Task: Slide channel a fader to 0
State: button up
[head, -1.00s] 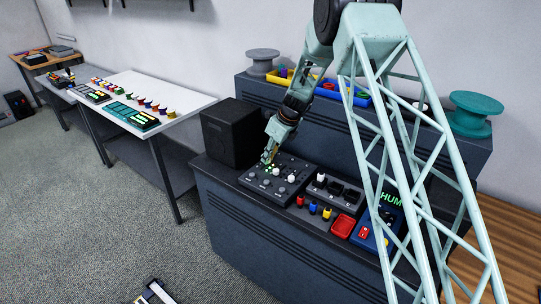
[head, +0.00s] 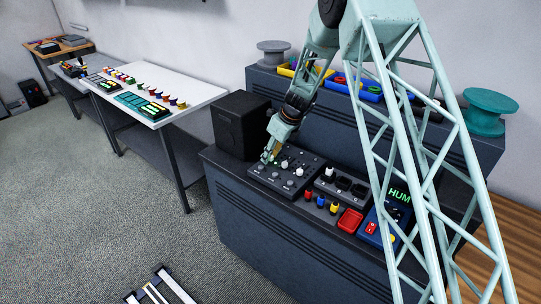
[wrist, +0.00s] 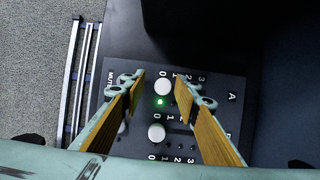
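The dark mixer panel (head: 262,178) lies on the bench top; it fills the middle of the wrist view (wrist: 215,90). In the wrist view, the white channel A fader cap (wrist: 163,87) is in the row marked A, beside the 0 mark at the left end of its scale. My gripper (wrist: 160,83) is open, with one finger left and one right of this cap. Gaps show on both sides, and I cannot tell its height above the panel. In the head view, my gripper (head: 267,158) is at the panel's left part. A second white cap (wrist: 157,132) is near its own 0.
A green light (wrist: 160,102) glows between the two caps. A black speaker box (head: 240,125) stands behind the panel's left side. Open floor lies left of the bench.

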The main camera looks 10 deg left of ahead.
jog(key=shift+d+r, duration=0.1)
jog(key=v, duration=1.1)
jog(key=shift+r, duration=0.35)
jog(key=shift+s+d, duration=0.1)
dwell(0.3)
